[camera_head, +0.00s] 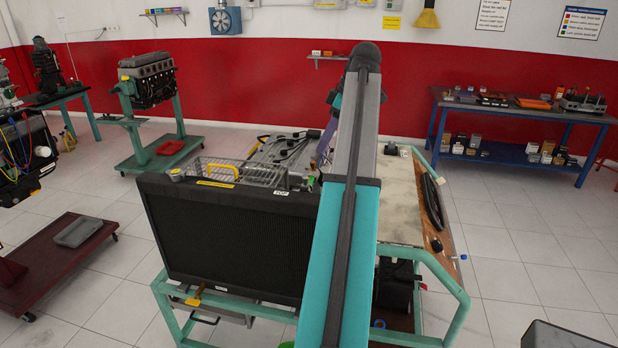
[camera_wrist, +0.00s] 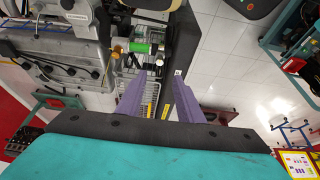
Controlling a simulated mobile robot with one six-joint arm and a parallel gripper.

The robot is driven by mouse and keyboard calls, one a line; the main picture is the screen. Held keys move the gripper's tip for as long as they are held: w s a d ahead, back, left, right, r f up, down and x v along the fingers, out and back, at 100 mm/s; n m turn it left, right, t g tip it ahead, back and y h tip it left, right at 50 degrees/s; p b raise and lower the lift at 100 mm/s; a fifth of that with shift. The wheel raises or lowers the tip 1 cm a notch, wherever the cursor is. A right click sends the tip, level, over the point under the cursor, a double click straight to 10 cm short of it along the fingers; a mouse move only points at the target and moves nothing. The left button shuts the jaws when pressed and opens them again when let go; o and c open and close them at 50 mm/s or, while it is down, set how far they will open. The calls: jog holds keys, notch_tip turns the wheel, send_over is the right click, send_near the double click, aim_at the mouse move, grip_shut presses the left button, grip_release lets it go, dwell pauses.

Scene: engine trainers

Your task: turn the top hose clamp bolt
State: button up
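The purple fingers of my gripper (camera_wrist: 160,78) are spread apart in the wrist view, with nothing held between them. A green cylindrical piece (camera_wrist: 140,47) with a brassy end lies just beyond the fingertips, beside the radiator's top edge. I cannot make out which part there is the top hose clamp bolt. The black radiator (camera_head: 235,235) stands at the front of the engine trainer in the head view. A white label reading TOP (camera_head: 309,189) is at its upper right. My arm crosses the head view and hides much of the area around the fingers.
A wire basket (camera_head: 240,172) with a yellow handle sits behind the radiator. The trainer's teal frame (camera_head: 456,300) surrounds it. A blue workbench (camera_head: 520,110) stands at the back right, and another engine stand (camera_head: 150,85) at the back left. Tiled floor between them is clear.

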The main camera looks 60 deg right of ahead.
aim_at(306, 178)
jog(key=shift+x, duration=6.1)
jog(key=shift+c, duration=0.3)
grip_shut()
jog(key=shift+a, duration=0.25)
jog(key=shift+d, duration=0.2)
jog(key=shift+b, duration=0.3)
